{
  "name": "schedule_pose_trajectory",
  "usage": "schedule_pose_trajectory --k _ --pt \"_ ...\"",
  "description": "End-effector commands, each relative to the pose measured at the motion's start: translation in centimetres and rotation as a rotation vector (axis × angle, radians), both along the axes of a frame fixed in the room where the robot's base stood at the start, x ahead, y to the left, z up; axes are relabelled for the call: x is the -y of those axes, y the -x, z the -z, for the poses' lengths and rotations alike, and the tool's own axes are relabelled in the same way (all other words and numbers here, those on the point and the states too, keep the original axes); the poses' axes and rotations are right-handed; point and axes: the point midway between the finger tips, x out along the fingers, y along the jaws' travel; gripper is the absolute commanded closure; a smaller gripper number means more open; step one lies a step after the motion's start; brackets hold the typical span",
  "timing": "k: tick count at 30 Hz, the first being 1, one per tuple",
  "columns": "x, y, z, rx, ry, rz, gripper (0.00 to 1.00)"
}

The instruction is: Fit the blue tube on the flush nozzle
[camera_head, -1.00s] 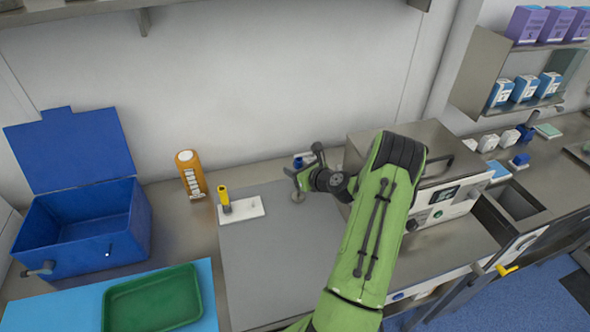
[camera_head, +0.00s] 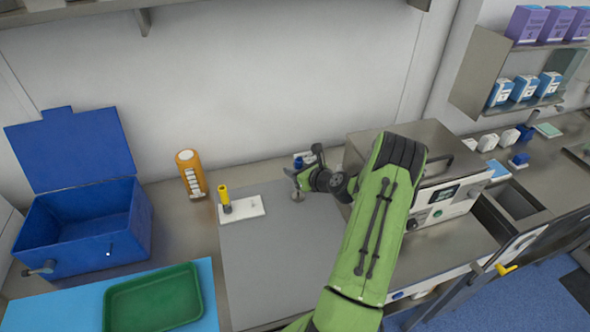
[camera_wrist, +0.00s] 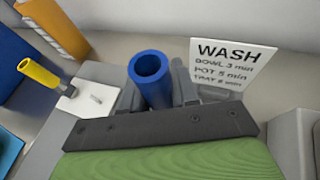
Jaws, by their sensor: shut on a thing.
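My gripper (camera_head: 299,180) is over the right part of the grey mat, near the wall. In the wrist view my gripper (camera_wrist: 157,92) is shut on the blue tube (camera_wrist: 148,68), whose open round end faces up toward the camera. Its lower end is hidden. A white block (camera_head: 254,207) stands to the left of my gripper, apart from it; the block (camera_wrist: 72,103) also shows in the wrist view. A yellow tube (camera_head: 224,197) stands upright at the block's left. A short bare nozzle (camera_wrist: 97,99) sticks up beside the yellow tube (camera_wrist: 40,75).
A WASH sign (camera_wrist: 232,62) stands behind the tube. An orange bottle (camera_head: 191,175) stands behind the block. A steel machine (camera_head: 432,150) is close on the right. A blue box (camera_head: 85,245) and green tray (camera_head: 153,300) are left. The grey mat (camera_head: 270,270) is clear in front.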

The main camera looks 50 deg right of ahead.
Motion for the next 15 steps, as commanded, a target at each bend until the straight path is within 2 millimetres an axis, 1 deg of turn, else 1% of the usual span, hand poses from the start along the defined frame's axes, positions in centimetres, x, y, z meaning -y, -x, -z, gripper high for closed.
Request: schedule_pose_trajectory --k 15 --pt "0.0 0.0 1.3 0.000 0.000 0.000 1.00"
